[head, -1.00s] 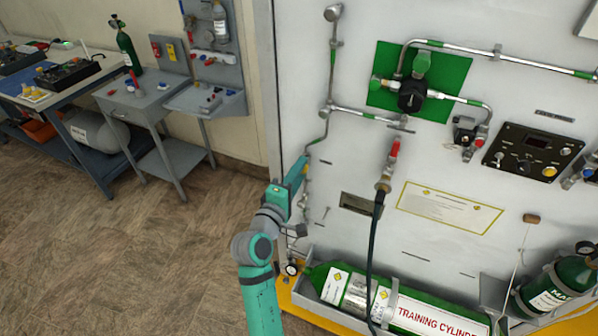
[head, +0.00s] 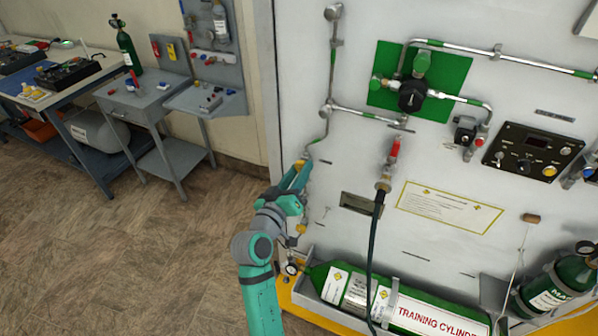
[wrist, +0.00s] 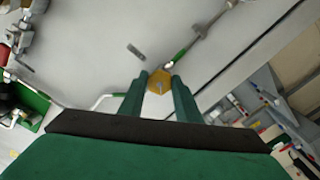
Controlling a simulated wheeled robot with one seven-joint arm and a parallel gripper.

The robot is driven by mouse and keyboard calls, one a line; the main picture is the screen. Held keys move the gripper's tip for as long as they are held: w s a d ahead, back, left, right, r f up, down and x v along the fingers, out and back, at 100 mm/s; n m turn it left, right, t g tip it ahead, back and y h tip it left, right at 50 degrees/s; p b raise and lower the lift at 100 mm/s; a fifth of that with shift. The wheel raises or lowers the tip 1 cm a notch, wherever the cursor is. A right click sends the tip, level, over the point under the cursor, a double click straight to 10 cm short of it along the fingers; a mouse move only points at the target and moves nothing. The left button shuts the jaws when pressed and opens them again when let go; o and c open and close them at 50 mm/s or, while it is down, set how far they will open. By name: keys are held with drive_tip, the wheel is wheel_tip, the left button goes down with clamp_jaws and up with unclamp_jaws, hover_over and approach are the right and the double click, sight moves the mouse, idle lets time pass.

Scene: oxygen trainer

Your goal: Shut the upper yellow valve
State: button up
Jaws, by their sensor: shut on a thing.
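The upper yellow valve (head: 299,164) is on the thin pipe at the left edge of the white panel. In the wrist view its yellow handle (wrist: 159,79) sits between my two green fingertips. My gripper (wrist: 159,88) is shut on it, one finger on each side. In the head view my gripper (head: 301,170) reaches up to the panel at the valve, and its fingers partly cover the handle. The pipe behind the valve is mostly hidden by my arm.
A green training cylinder (head: 410,307) lies in a tray below the panel. A black hose (head: 372,240) hangs from a red-topped fitting (head: 393,150) to the right. A grey workstand (head: 150,105) stands at left, with open floor before it.

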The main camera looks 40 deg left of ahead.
drive_tip(key=shift+s+a+f+m, duration=0.1)
drive_tip(key=shift+m, duration=2.3)
drive_tip(key=shift+f+m, duration=0.1)
drive_tip(key=shift+m, duration=2.3)
drive_tip(key=o, duration=0.9)
drive_tip(key=shift+o, duration=0.8)
drive_tip(key=shift+r, duration=0.1)
drive_tip(key=v, duration=1)
drive_tip(key=shift+s, duration=0.3)
